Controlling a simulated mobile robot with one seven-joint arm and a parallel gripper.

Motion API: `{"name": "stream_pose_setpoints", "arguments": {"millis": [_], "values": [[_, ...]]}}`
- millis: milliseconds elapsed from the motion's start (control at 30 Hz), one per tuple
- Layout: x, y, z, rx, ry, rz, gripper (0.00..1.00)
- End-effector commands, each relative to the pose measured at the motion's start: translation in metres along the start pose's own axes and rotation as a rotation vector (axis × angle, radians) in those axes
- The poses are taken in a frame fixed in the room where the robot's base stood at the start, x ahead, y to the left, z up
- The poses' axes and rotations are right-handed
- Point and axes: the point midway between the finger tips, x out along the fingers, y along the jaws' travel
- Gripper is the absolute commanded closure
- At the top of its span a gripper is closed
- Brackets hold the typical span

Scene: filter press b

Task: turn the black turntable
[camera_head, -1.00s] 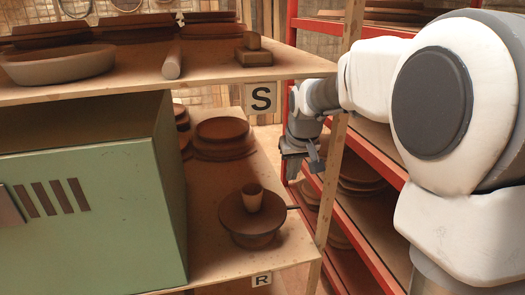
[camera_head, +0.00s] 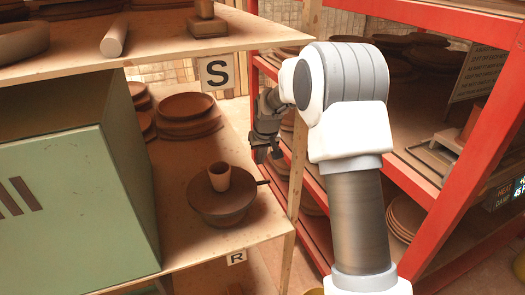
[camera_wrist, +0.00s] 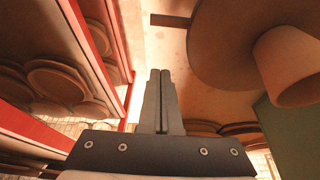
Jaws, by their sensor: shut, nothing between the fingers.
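The turntable (camera_head: 222,205) stands on the lower wooden shelf, looking dark brown rather than black. A brown cup (camera_head: 219,178) stands upright on it. A short dark bar (camera_head: 263,182) sticks out from its right side. In the wrist view the turntable (camera_wrist: 215,65) fills the upper right, with the cup (camera_wrist: 290,65) on it and the bar (camera_wrist: 171,20) at the top. My gripper (camera_head: 266,154) is behind and above the bar, near the shelf post, apart from the turntable. In the wrist view its fingers (camera_wrist: 159,75) are together and empty.
A green cabinet (camera_head: 75,200) stands left of the turntable. An upper shelf (camera_head: 150,50) with a sign S (camera_head: 217,73) is above. Stacked plates (camera_head: 190,115) lie behind. A wooden post (camera_head: 297,160) and a red rack (camera_head: 460,190) are on the right.

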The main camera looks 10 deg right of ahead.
Motion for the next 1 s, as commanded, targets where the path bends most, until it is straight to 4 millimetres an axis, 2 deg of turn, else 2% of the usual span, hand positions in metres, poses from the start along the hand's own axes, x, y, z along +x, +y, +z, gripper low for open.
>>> {"name": "stream_pose_setpoints", "arguments": {"millis": [33, 133, 300, 500, 1000], "values": [[0.013, 0.0, 0.001, 0.0, -0.003, 0.0, 1.0], [0.033, 0.0, 0.001, 0.0, -0.003, 0.0, 1.0], [0.027, 0.0, 0.021, 0.0, -0.001, 0.0, 1.0], [0.025, 0.0, 0.035, 0.0, 0.0, 0.0, 1.0], [0.024, 0.0, 0.04, 0.0, 0.0, 0.001, 1.0]]}}
